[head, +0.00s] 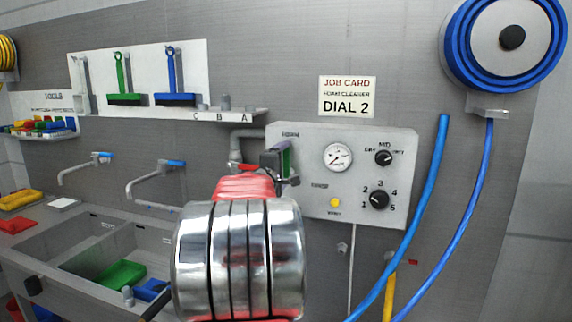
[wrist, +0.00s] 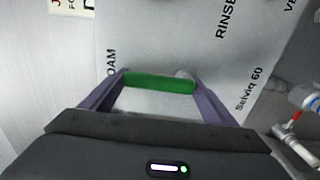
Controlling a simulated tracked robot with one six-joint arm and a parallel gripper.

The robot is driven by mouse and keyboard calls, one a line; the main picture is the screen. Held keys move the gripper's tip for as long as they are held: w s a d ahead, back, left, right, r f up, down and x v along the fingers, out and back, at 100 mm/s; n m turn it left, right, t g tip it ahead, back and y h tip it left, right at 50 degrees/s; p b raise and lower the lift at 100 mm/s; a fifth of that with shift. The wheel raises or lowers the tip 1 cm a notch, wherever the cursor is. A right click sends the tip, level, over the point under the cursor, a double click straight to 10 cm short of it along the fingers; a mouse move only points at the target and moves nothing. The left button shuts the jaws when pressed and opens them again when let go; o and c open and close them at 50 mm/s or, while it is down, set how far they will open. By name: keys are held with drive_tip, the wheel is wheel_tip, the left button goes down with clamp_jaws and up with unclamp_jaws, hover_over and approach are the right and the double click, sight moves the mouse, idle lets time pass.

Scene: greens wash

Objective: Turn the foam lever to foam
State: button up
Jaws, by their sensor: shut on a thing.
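The foam lever has a green grip (wrist: 158,84), which lies crosswise between the purple fingers of my gripper (wrist: 159,77) in the wrist view. The fingers are shut on its two ends. Behind it is the light grey panel face (wrist: 170,35), with lettering ending in "OAM" close to the grip's left end and "RINSE" farther off at upper right. In the head view my gripper (head: 277,163) is at the left edge of the control panel (head: 315,137), and my arm hides most of the lever. The lever's pivot is not clearly visible.
The panel carries a gauge (head: 338,157), a mode knob (head: 383,158) and a numbered dial (head: 379,199). A job card (head: 347,96) above reads "DIAL 2". Blue hoses (head: 418,205) hang at right. A sink (head: 95,255) with taps is at left.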

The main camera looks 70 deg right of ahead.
drive_tip(key=shift+w+r, duration=0.2)
drive_tip(key=shift+r, duration=0.2)
drive_tip(key=o, duration=1.2)
drive_tip(key=shift+c, duration=0.2)
drive_tip(key=shift+o, duration=1.4)
drive_tip(key=shift+f, duration=0.15)
drive_tip(key=shift+f, duration=0.1)
drive_tip(key=shift+a, duration=0.15)
drive_tip(key=a, duration=1.3)
drive_tip(key=shift+s+a, duration=0.2)
drive_tip(key=shift+a, duration=0.1)
drive_tip(key=shift+w, duration=0.1)
